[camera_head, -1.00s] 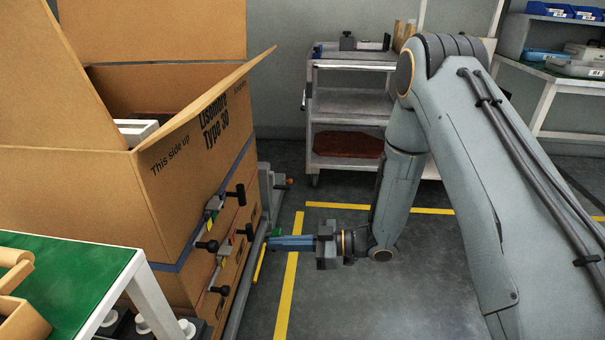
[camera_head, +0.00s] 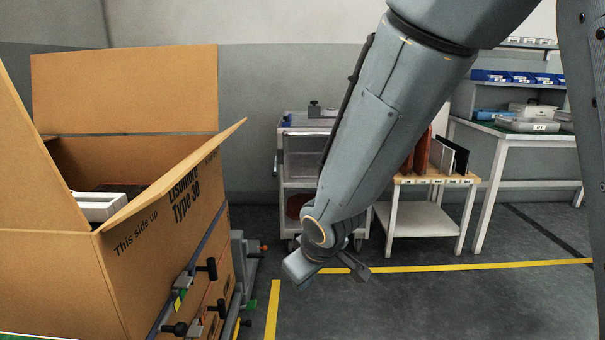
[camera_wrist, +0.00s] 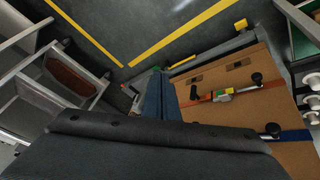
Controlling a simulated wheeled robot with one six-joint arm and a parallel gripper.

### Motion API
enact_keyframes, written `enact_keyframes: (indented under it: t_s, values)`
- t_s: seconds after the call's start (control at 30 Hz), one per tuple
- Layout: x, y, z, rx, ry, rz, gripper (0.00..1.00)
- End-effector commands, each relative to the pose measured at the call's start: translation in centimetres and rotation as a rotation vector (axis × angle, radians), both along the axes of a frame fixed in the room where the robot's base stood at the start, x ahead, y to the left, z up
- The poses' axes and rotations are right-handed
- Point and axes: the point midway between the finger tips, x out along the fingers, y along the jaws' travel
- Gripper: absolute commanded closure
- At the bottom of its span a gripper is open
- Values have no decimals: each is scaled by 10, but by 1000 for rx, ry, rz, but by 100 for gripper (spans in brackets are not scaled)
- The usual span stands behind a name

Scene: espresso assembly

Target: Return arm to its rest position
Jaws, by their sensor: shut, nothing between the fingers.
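My gripper (camera_wrist: 160,95) shows in the wrist view as two blue-grey fingers side by side, closed together with nothing held between them. In the head view my arm hangs down in the middle. Its wrist end (camera_head: 320,240) is bent low over the floor, to the right of the large cardboard box (camera_head: 160,265). The fingers themselves are hard to make out there. The box also shows in the wrist view (camera_wrist: 235,115), to the right of the fingers and apart from them.
The open box has raised flaps and clamps (camera_head: 190,278) along its side. A grey cart (camera_head: 300,165) stands behind my arm. A low table (camera_head: 425,220) and a green-topped workbench (camera_head: 530,140) are at the right. The floor between box and tables is clear.

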Motion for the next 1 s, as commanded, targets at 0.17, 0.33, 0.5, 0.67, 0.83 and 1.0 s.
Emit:
enact_keyframes:
  t_s: [0.17,0.33,0.5,0.67,0.83,1.0]
  values:
    - [-78,-21,23,-38,170,-142,100]
    - [-137,-30,34,-49,307,-217,100]
    - [-188,-33,44,-48,427,-264,100]
    - [-214,-38,59,-45,494,-300,100]
    - [-211,-50,75,-40,492,-339,100]
    - [-209,-64,96,-34,491,-386,100]
